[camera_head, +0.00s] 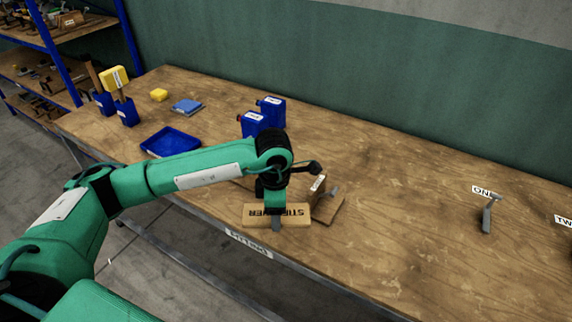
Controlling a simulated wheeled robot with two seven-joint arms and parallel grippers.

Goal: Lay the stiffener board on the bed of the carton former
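The stiffener board (296,215) is a tan block with dark lettering that reads upside down, near the table's front edge. My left gripper (276,218) comes down over its middle, with one finger against its near side; the far finger is hidden. The gripper looks shut on the board. Whether the board touches what lies below it cannot be told. Just behind and to the right is a brown wooden base (328,209) with a grey lever and a white label, probably the carton former. My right gripper is not in view.
A grey lever (488,215) stands at the right. The table between is clear.

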